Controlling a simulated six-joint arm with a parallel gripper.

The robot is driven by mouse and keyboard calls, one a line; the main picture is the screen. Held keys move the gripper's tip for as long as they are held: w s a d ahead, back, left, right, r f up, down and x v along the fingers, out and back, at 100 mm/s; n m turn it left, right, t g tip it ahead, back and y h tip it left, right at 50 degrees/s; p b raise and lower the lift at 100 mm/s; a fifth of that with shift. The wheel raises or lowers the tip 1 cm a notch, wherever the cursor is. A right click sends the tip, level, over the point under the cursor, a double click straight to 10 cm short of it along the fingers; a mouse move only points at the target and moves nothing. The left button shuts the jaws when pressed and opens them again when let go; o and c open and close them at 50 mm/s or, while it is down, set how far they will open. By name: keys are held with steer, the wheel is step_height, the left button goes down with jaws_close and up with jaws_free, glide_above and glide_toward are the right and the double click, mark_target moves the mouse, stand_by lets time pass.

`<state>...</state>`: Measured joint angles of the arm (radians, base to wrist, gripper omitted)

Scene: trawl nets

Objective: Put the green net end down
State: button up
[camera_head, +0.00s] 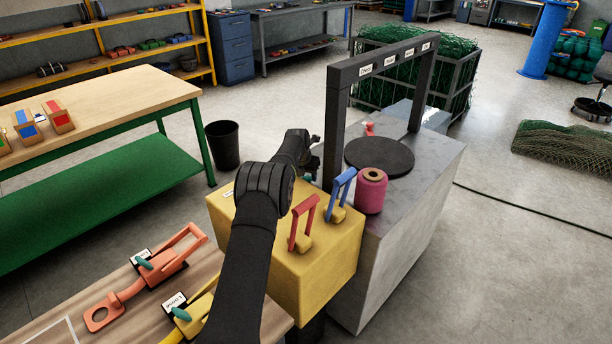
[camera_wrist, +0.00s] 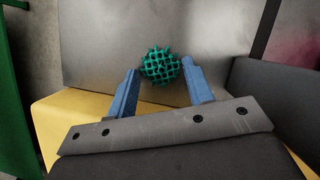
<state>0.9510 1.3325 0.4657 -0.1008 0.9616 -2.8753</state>
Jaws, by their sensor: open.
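The green net end (camera_wrist: 160,64) is a small rounded teal-green lattice bundle in the wrist view, against a grey surface. My gripper (camera_wrist: 159,74) has two blue fingers spread apart, one to each side of the bundle. Gaps show between the fingers and the net, most clearly on the left. I cannot tell from this view whether the net rests on the surface. In the head view my gripper (camera_head: 312,168) is beyond the yellow box, near the left post of the dark frame.
The yellow box (camera_head: 335,262) has red (camera_head: 303,222) and blue (camera_head: 341,186) handles on top. The grey block (camera_head: 425,215) carries a pink spool (camera_head: 371,196), a black disc (camera_head: 379,156) and a dark labelled frame (camera_head: 337,125). A wooden bench (camera_head: 75,335) holds orange and yellow tools.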

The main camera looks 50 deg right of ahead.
steer(key=v, duration=1.1)
steer(key=shift+a+r, duration=0.2)
steer(key=shift+r, duration=0.15)
steer(key=shift+f, duration=0.1)
steer(key=x, duration=1.1)
steer(key=shift+d+f, duration=0.25)
steer(key=shift+f, duration=0.1)
step_height(320, 180, up, 3)
steer(key=shift+f, duration=0.2)
steer(key=shift+r, duration=0.8)
